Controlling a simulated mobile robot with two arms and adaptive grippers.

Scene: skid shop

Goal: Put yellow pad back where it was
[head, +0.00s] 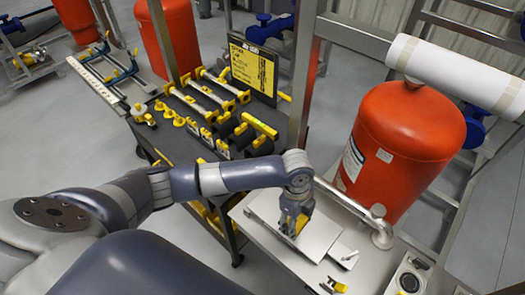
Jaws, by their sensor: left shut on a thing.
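My left gripper (294,229) points down over the pale metal bench at the lower right. It is shut on a small yellow thing, which looks like the yellow pad (301,224). Most of the pad is hidden by the fingers. Below it is a flat light-grey plate (318,238) on the bench (282,262). I cannot tell whether the pad touches the plate. My right gripper is not in view.
A dark cart (180,140) with several yellow-and-black tools and a yellow sign (252,69) stands left of the bench. A large orange tank (400,145) and a pipe with a white roll (455,75) stand behind. A small yellow piece (333,286) lies at the bench's front.

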